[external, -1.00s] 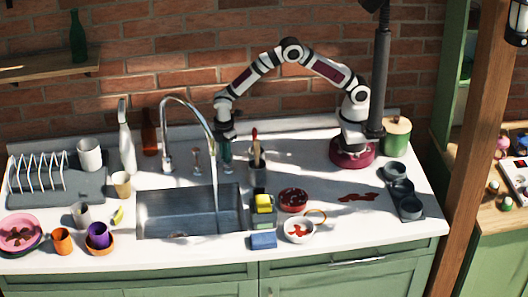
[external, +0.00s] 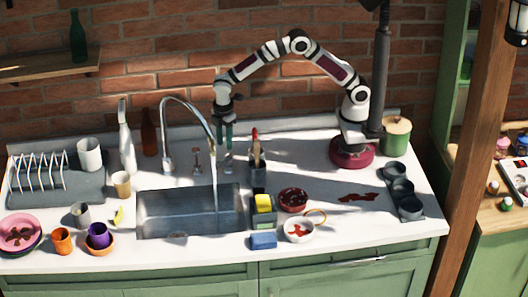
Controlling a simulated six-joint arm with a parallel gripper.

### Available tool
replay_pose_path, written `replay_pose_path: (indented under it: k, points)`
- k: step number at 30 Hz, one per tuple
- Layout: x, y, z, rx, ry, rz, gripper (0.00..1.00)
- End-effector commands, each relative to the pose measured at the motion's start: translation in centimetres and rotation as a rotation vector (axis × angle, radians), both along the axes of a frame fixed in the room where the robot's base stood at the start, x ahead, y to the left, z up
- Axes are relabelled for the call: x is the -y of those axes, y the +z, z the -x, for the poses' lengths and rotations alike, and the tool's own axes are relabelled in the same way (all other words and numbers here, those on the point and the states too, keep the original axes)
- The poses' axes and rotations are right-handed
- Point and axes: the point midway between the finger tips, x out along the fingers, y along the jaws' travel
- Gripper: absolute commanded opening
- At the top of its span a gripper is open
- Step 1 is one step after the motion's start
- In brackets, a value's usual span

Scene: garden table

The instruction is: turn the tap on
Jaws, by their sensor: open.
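The chrome tap (external: 166,130) has a tall curved spout over the sink (external: 160,215). A small handle (external: 197,162) stands behind the sink, right of the tap's base. A second small upright fitting (external: 227,162) stands farther right, below my gripper. My gripper (external: 225,142) is open and points down behind the spout, above that fitting and seemingly apart from it. Its fingertips are small in the picture, and nothing shows between them.
A utensil holder (external: 258,175) stands close right of my gripper. A spray bottle (external: 126,145) and a brown bottle (external: 148,135) stand left of the tap. A sponge caddy (external: 263,212) sits at the sink's right edge. Bare counter lies towards my base.

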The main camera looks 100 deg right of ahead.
Motion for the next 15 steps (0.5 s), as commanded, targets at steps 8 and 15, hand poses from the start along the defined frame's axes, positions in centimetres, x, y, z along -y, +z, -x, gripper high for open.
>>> replay_pose_path:
  k: [8, 15]
  points:
    - [0.0, 7.7, 0.0, 0.003, -0.001, 0.0, 0.41]
    - [0.0, 9.4, 0.0, 0.0, 0.0, 0.0, 0.41]
